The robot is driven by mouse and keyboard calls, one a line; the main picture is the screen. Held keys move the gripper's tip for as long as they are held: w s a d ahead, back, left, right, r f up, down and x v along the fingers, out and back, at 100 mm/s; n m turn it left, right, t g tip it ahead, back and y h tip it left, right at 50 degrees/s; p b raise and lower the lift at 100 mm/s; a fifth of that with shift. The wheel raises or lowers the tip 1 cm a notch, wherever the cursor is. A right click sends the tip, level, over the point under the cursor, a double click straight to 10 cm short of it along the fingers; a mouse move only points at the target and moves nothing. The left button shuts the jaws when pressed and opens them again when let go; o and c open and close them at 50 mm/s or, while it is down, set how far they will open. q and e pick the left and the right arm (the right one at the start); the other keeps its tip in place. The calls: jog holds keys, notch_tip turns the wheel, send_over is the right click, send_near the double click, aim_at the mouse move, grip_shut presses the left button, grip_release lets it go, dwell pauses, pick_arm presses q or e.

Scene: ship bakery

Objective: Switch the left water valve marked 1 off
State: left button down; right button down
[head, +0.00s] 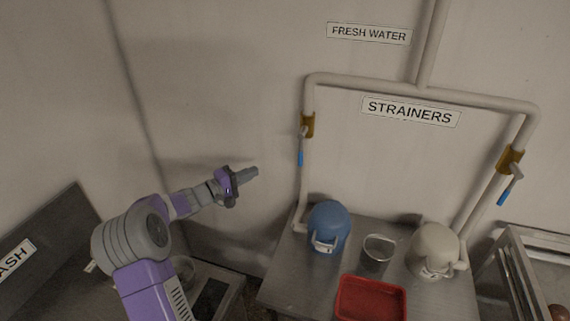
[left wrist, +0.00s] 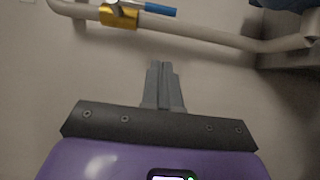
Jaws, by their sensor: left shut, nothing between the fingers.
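The left water valve (head: 307,125) is a brass body on the left vertical pipe, with a blue-tipped handle (head: 300,157) hanging down along the pipe. In the left wrist view the brass valve (left wrist: 119,17) is at the top, its blue handle (left wrist: 157,9) lying along the pipe. No number 1 is readable. My left gripper (head: 255,171) is shut and empty, left of the pipe and a little below the handle, apart from it. Its fingers also show in the left wrist view (left wrist: 162,66), pointing toward the pipe. My right gripper is not in view.
A second brass valve (head: 511,158) with a blue handle is on the right pipe. The wall left of the pipe is clear.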

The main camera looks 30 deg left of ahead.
pick_arm(q)
jog(key=s+d+p+x, duration=0.1)
jog(key=d+p+x, duration=0.1)
jog(key=x, duration=1.1)
jog(key=shift+d+p, duration=0.35)
jog(key=shift+p, duration=0.35)
jog(key=shift+s, duration=0.1)
